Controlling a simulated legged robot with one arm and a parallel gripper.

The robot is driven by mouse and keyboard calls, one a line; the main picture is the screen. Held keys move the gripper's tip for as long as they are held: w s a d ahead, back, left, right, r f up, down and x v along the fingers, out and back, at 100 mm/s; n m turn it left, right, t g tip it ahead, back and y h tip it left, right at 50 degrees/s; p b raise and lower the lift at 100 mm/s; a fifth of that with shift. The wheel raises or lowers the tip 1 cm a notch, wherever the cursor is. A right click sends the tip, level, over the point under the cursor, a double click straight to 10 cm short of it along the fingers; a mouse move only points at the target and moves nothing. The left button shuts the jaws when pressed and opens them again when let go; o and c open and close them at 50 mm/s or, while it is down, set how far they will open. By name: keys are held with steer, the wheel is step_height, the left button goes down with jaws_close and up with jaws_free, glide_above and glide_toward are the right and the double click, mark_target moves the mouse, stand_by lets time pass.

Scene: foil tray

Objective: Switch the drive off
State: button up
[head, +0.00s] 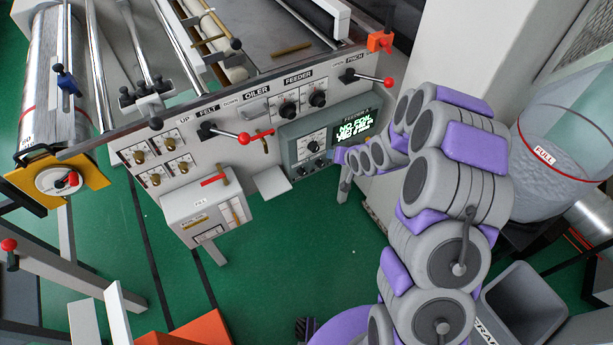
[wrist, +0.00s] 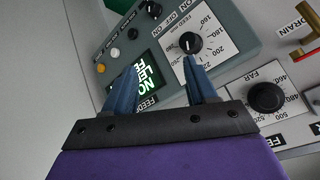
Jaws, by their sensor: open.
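A grey control box (head: 290,150) hangs on the machine front; it also fills the top of the wrist view (wrist: 225,22). Its lit screen (head: 354,128) has green-white text about no foil. A black dial (wrist: 189,43) with a number scale sits beside the screen. Above it in the wrist view, a small dark knob (wrist: 151,8) stands near OFF and ON labels. I cannot read which control is the drive. My gripper (wrist: 163,64) is open and empty, its blue fingers spread over the box face. The right fingertip overlaps the dial's lower edge; contact is unclear. The gripper also shows in the head view (head: 338,155).
Red-tipped levers (head: 243,138) and (head: 388,82) stick out from the panel. A white box (head: 205,210) with a red handle hangs at lower left. A clear bag (head: 560,150) stands right of my arm. Green floor is free below the panel.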

steer(key=w+a+f+t+y, duration=0.2)
steer(key=a+f, duration=0.2)
steer(key=f, duration=0.3)
steer(key=m+t+y+p, duration=0.2)
steer(key=m+t+y, duration=0.2)
steer(key=m+t, duration=0.1)
glide_toward(303, 175)
steer(key=b+x, duration=0.6)
steer(key=x, duration=0.2)
steer(key=shift+w+a, duration=0.15)
steer(key=shift+w, duration=0.2)
steer(key=shift+c, duration=0.3)
